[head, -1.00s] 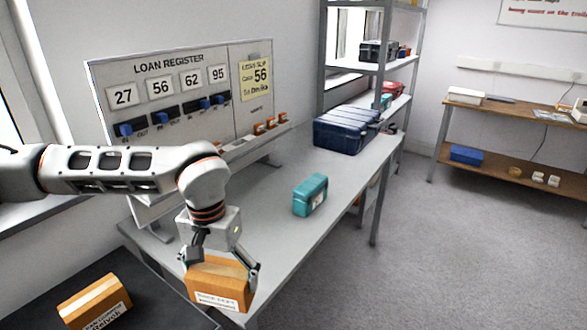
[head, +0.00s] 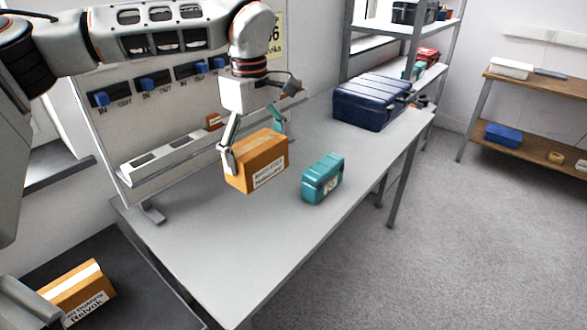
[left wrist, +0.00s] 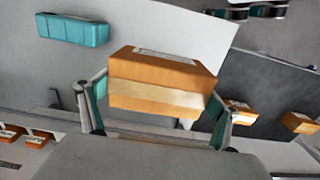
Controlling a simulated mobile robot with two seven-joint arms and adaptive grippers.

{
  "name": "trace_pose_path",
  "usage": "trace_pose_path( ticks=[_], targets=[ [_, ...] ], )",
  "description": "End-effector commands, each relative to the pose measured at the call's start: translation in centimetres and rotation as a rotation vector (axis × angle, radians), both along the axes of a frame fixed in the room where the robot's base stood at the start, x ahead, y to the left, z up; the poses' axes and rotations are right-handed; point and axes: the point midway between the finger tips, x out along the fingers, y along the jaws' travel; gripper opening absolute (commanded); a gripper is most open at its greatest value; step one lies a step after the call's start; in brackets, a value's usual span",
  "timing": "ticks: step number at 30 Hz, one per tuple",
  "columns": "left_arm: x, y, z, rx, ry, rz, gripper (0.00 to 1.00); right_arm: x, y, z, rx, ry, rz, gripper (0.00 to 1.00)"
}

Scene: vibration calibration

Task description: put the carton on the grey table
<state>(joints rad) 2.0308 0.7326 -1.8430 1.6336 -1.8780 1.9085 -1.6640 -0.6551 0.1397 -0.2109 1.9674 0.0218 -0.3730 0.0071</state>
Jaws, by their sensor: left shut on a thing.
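My left gripper (head: 254,146) comes down from above and is shut on an orange-brown carton (head: 257,163) with a white label. Its fingers grip two opposite sides. The carton is over the grey table (head: 225,245), seemingly a little above the top; any gap beneath it is hard to judge. The left wrist view also shows the carton (left wrist: 160,82), with a pale tape strip, between the fingers. The grey table (left wrist: 190,35) shows behind it.
A teal case (head: 323,180) stands on the table just right of the carton. A dark blue case (head: 370,103) is farther back. The loan register board (head: 110,130) stands along the left side. Another carton (head: 78,290) sits on a dark surface at lower left. The table's front is clear.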

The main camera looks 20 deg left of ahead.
Motion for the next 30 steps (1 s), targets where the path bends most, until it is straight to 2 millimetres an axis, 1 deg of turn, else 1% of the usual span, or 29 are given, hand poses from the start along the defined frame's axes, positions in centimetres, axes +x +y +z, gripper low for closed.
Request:
trace_pose_path(
  ticks=[3,15,19,21,26,30],
  targets=[
    [-0.1,0.0,-2.6,-0.001,0.007,0.005,0.56,0.0,0.0,-0.5,-0.002,0.001,0.001,0.4],
    [-0.1,0.0,-12.0,-0.001,0.006,0.003,0.56,0.8,-0.4,-0.9,-0.016,-0.014,0.002,0.4],
    [0.0,0.0,-14.1,-0.001,0.003,0.002,0.56,1.0,-0.5,-0.7,-0.018,-0.021,0.001,0.4],
    [0.0,0.0,-14.7,-0.001,0.003,0.003,0.56,1.2,-0.5,-0.5,-0.019,-0.025,0.0,0.4],
    [0.0,0.0,-15.4,-0.001,0.0,0.002,0.56,1.4,-0.5,-0.5,-0.02,-0.03,0.001,0.4],
    [-0.1,0.0,-17.0,0.0,0.004,0.001,0.56,1.4,-0.5,-0.8,-0.021,-0.028,0.001,0.4]
  ],
)
